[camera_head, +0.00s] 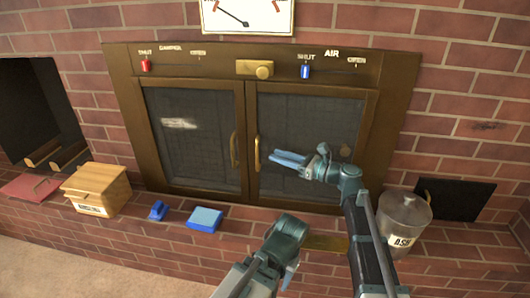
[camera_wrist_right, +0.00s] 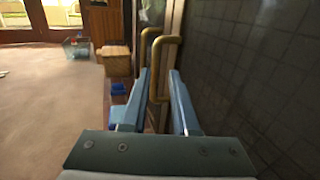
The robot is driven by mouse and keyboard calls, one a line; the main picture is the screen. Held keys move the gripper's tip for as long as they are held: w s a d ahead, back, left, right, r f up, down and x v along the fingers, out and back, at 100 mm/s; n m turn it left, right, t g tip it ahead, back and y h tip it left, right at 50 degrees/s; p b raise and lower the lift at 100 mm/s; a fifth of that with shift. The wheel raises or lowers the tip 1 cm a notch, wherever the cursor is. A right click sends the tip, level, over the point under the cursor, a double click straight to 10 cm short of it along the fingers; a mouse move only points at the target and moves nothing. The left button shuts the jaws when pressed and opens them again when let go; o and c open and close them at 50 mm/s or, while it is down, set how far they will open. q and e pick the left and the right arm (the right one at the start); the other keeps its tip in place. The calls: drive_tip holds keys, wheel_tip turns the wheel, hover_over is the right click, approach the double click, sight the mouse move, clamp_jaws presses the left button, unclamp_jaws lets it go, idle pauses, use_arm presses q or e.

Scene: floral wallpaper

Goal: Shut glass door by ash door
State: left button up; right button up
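The fireplace has two dark-glass doors in a bronze frame. The right glass door (camera_head: 312,130), on the side of the black ash door (camera_head: 455,198), looks shut or nearly shut; I cannot tell exactly. Its curved brass handle (camera_head: 257,154) is at its left edge. My right gripper (camera_head: 276,160) is in front of this door, just right of the handle. In the right wrist view its fingers (camera_wrist_right: 158,75) are apart, with a brass handle (camera_wrist_right: 155,90) showing between them; contact is unclear. My left gripper (camera_head: 288,262) is low in the middle, fingers mostly hidden.
The left glass door (camera_head: 195,135) looks shut. An ash bucket (camera_head: 405,218) stands on the ledge at right. A wooden box (camera_head: 96,187), a small blue object (camera_head: 157,211) and a blue block (camera_head: 205,219) sit on the ledge at left. Vent sliders (camera_head: 305,72) are above the doors.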

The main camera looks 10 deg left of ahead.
drive_tip(key=shift+v, duration=2.7)
drive_tip(key=s+d+f+n+g+h, duration=0.2)
drive_tip(key=s+d+f+n+h, duration=0.15)
drive_tip(key=s+f+n, duration=0.35)
drive_tip(key=s+d+f+n+g+h, duration=0.1)
drive_tip(key=s+d+f+n+h, duration=0.3)
drive_tip(key=f, duration=0.4)
drive_tip(key=s+d+f+n+g+h, duration=0.1)
drive_tip(key=s+d+f+n+h, duration=0.2)
drive_tip(key=s+d+n+h, duration=0.3)
drive_tip(key=s+d+f+n+g+h, duration=0.1)
drive_tip(key=s+d+f+n+h, duration=0.3)
drive_tip(key=d, duration=0.4)
drive_tip(key=s+a+r+n+h+p, duration=0.1)
drive_tip(key=s+a+r+n+p, duration=0.15)
drive_tip(key=a, duration=0.25)
drive_tip(key=s+a+r+n+p, duration=0.1)
drive_tip(key=s+a+n, duration=0.15)
drive_tip(key=a, duration=0.25)
wheel_tip(320, 180, up, 38)
drive_tip(key=p, duration=3.7)
drive_tip(key=shift+s+a+m+g+p, duration=0.15)
drive_tip(key=shift+s+m+g+p, duration=0.15)
drive_tip(key=shift+s+g+p, duration=0.15)
